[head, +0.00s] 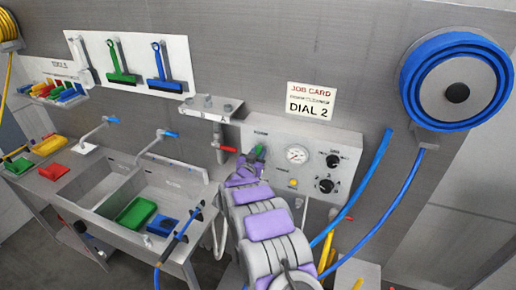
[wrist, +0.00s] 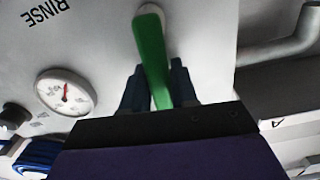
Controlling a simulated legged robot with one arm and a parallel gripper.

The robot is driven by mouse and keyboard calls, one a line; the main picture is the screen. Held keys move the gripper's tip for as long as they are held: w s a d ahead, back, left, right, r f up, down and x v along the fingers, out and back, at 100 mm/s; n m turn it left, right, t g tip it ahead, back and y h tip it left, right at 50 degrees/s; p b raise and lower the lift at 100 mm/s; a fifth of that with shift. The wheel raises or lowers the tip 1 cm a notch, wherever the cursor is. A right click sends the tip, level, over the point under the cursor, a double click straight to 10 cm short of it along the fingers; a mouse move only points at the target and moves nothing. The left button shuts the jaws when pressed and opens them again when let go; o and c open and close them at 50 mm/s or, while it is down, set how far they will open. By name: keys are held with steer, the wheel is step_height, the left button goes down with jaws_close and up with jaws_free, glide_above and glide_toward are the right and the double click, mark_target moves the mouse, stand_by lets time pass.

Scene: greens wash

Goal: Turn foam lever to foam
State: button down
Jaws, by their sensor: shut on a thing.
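The foam lever is a green handle on the grey control panel (head: 290,138). In the wrist view the green lever (wrist: 151,50) runs from a pale pivot at the top down between the two dark fingers. My gripper (wrist: 160,88) is shut on the lever, with a finger on each side of it. In the head view my gripper (head: 254,161) is at the left part of the panel, and only a little of the green lever (head: 260,151) shows there. The word RINSE shows upside down on the panel in the wrist view; no foam label is readable.
A round gauge (head: 297,154) and black knobs (head: 327,185) sit right of the lever. A red-handled valve (head: 228,149) is to its left. The sink (head: 150,205) stands further left. A blue hose reel (head: 456,92) hangs at the upper right, with hoses below.

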steer(key=shift+w+a+r+n+p, duration=0.15)
steer(key=shift+a+r+n+p, duration=0.15)
steer(key=shift+n+p, duration=0.2)
steer(key=c, duration=1.3)
jaws_free()
steer(key=o, duration=0.3)
steer(key=shift+w+a+f, duration=0.1)
steer(key=shift+a+f, duration=0.05)
steer(key=shift+f, duration=0.05)
steer(key=shift+o, duration=0.2)
steer(key=shift+s, duration=0.2)
steer(key=shift+s+a+f, duration=0.1)
steer(key=shift+s, duration=0.15)
steer(key=b+v, duration=0.3)
steer(key=v, duration=1.3)
steer(key=shift+s+a, duration=0.2)
steer(key=shift+s, duration=0.05)
